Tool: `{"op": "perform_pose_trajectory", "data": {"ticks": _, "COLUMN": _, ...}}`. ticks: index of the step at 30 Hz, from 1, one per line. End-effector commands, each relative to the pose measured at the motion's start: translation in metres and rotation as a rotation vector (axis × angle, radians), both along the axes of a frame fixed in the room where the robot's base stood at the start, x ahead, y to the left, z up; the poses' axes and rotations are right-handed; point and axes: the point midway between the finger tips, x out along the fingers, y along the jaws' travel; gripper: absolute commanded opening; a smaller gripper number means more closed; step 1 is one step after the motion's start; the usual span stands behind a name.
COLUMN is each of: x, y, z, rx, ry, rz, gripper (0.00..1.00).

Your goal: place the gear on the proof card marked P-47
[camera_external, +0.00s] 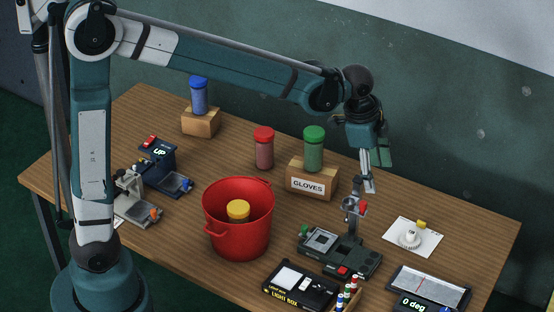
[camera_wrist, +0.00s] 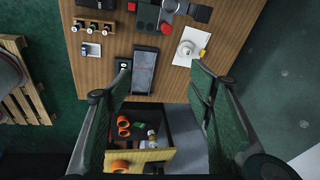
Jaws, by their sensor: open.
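A white, round, gear-like piece with a raised hub (camera_external: 409,236) sits on a white card (camera_external: 428,249) at the right of the table. In the wrist view the white piece (camera_wrist: 186,48) and card (camera_wrist: 190,34) lie near the top, beyond my fingers. I cannot read any marking on the card, so I cannot tell whether it is P-47. My gripper (camera_external: 367,184) is open and empty, above the table, behind and left of the card in the external view. In the wrist view its fingers (camera_wrist: 160,78) are spread apart.
A small yellow item (camera_external: 421,224) stands on the card. The microscope-like stand (camera_external: 340,255), angle display (camera_external: 415,305) and light box (camera_external: 300,287) are nearby. An open drawer (camera_wrist: 150,155) juts below the table edge.

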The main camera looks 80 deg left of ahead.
Motion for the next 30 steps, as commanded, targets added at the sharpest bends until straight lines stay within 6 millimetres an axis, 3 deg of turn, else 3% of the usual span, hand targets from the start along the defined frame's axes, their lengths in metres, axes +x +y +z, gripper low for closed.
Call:
{"op": "perform_pose_trajectory", "data": {"ticks": 15, "x": -0.092, "y": -0.027, "z": 0.041, "rx": -0.046, "ry": -0.098, "rz": 0.150, "gripper": 0.52}}
{"op": "perform_pose_trajectory", "data": {"ticks": 30, "x": -0.181, "y": -0.048, "z": 0.054, "rx": -0.109, "ry": -0.192, "rz": 0.292, "gripper": 0.52}}
